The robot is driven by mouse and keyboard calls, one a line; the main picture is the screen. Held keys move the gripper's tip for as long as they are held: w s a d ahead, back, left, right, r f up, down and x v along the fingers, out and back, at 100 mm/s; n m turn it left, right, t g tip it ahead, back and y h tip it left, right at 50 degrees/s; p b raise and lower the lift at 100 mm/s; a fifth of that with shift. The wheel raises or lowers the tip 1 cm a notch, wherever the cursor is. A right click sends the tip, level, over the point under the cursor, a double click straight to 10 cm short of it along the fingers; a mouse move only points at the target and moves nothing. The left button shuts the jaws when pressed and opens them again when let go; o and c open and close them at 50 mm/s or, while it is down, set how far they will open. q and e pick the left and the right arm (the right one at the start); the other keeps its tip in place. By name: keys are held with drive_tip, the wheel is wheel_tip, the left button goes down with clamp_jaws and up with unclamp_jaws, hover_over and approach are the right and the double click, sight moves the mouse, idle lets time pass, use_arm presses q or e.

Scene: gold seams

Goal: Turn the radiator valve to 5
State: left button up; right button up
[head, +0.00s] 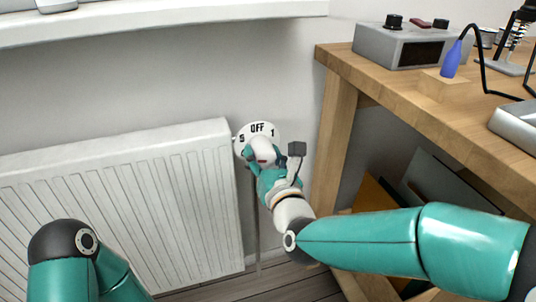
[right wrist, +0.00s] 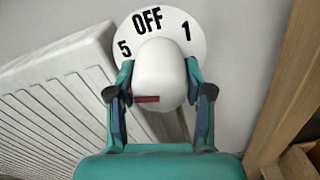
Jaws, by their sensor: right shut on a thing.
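The radiator valve has a round white dial plate (head: 257,130) on the wall at the radiator's upper right corner. OFF is at its top, 5 at its left and 1 at its right; other marks are hidden. The white valve knob (right wrist: 160,70) stands in front of the plate, with a red mark on its lower left side as seen in the right wrist view. My right gripper (right wrist: 160,88) is shut on the knob, one finger on each side. It also shows in the head view (head: 262,163). My left arm shows at the lower left, but its gripper is out of view.
The white radiator (head: 120,195) is left of the valve. A wooden workbench (head: 450,105) stands close on the right, with a grey device (head: 395,47) and a blue-handled tool (head: 451,60) on it. A white sill (head: 160,20) runs above the radiator.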

drive_tip(key=shift+d+f, duration=0.1)
drive_tip(key=shift+f, duration=0.35)
drive_tip(key=o, duration=1)
drive_tip(key=shift+c, duration=0.2)
drive_tip(key=shift+o, duration=1)
drive_tip(key=shift+r, duration=0.2)
drive_tip(key=v, duration=1.2)
